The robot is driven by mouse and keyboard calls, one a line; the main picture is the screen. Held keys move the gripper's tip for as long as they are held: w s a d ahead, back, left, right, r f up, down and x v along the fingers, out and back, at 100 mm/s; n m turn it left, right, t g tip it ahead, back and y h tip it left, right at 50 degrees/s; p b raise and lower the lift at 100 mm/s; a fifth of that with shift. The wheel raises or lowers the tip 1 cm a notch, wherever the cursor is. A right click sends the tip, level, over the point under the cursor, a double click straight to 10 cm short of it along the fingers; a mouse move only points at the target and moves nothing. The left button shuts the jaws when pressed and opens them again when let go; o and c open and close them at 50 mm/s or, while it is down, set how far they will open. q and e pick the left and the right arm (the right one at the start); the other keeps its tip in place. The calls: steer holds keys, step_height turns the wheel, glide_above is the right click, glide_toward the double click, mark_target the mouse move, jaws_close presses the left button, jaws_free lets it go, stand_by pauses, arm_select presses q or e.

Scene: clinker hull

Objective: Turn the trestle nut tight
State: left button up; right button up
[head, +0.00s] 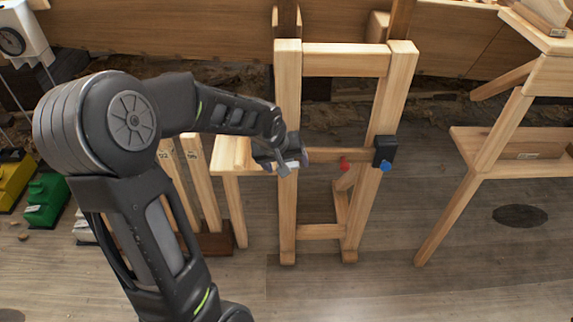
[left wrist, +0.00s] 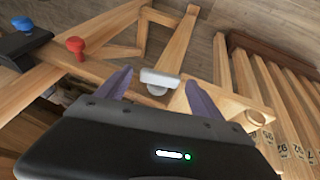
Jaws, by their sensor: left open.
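The wooden trestle (head: 289,100) stands upright in the middle of the head view. A pale T-shaped nut (left wrist: 160,78) sits on its wood. In the left wrist view it lies between the fingertips of my left gripper (left wrist: 157,88), with a gap on either side. In the head view my left gripper (head: 284,160) is at the trestle's left post, and the nut (head: 292,164) is partly hidden by it. The gripper is open. A red knob (head: 344,164) and a blue knob (head: 386,166) are further right on the trestle. My right gripper is not in view.
A black block (head: 384,150) is on the right post. Numbered wooden slats (head: 202,180) lean left of the trestle. Another wooden stand (head: 500,130) is at the right. Green (head: 46,199) and yellow (head: 12,180) objects lie far left. The planked hull (head: 180,35) is behind.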

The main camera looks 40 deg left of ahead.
arm_select(q)
steer(key=shift+f, duration=0.1)
steer(key=shift+c, duration=0.5)
steer(key=c, duration=1.3)
steer(key=shift+w, duration=0.1)
steer(key=shift+w+d+f+g+y+b, duration=0.15)
steer(key=shift+g+y+b, duration=0.3)
steer(key=shift+b, duration=0.55)
steer(key=g+y+b, duration=0.1)
steer(key=m+y+b, duration=0.1)
steer(key=shift+w+d+g+b, duration=0.15)
steer(key=shift+d+g+b, duration=0.1)
steer(key=shift+g+b, duration=0.1)
steer(key=shift+w+d+g+y, duration=0.15)
steer(key=shift+g+y, duration=0.25)
steer(key=shift+y, duration=0.45)
steer(key=shift+d+m+g+y+b, duration=0.1)
steer(key=shift+m+g+y+b, duration=0.3)
steer(key=shift+g+y, duration=0.55)
steer(key=shift+y, duration=0.25)
